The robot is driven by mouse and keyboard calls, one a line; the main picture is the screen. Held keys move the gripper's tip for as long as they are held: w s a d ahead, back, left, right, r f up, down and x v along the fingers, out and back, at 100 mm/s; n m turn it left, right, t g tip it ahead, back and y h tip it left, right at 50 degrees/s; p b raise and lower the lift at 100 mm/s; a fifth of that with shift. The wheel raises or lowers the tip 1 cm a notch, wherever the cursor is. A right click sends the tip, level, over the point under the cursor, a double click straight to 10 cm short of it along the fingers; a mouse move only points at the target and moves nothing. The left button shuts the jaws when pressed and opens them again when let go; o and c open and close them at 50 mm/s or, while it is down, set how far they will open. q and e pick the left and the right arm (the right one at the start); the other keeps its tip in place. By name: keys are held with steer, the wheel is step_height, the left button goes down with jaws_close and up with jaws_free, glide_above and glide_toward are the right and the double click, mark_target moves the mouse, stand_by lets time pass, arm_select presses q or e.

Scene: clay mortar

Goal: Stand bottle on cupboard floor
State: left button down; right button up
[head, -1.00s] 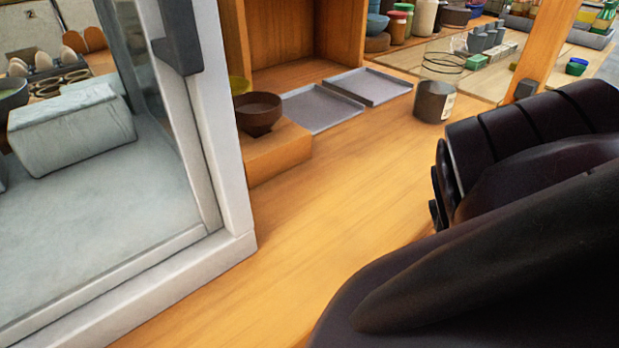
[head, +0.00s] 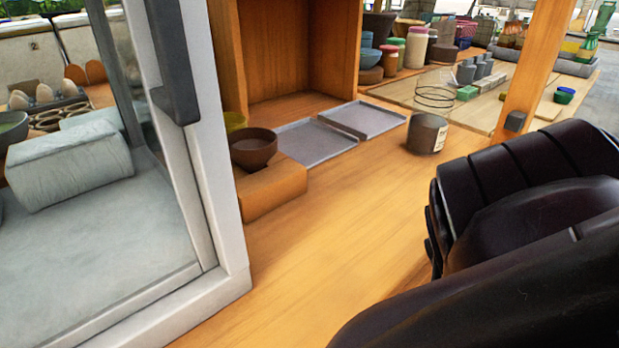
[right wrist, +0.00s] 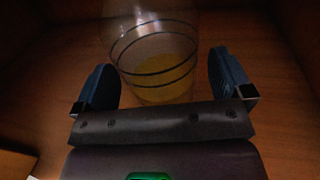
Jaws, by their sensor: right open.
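A clear bottle (right wrist: 152,45) with dark rings and something yellow in its lower part shows in the right wrist view. It is between the two fingers of my right gripper (right wrist: 160,66), which are spread apart; a gap shows on the right side. Around it are dim brown wooden surfaces (right wrist: 270,75), like the inside of a cupboard. Whether the bottle's base rests on the wood is hard to tell. In the head view only my dark right arm shows at lower right; its gripper is hidden. My left gripper is not in view.
In the head view, a wooden counter (head: 330,240) has clear room in the middle. A white-framed glass case (head: 215,200) is at left, a wooden post (head: 532,75) at right.

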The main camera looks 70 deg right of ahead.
steer(key=shift+v, duration=2.9)
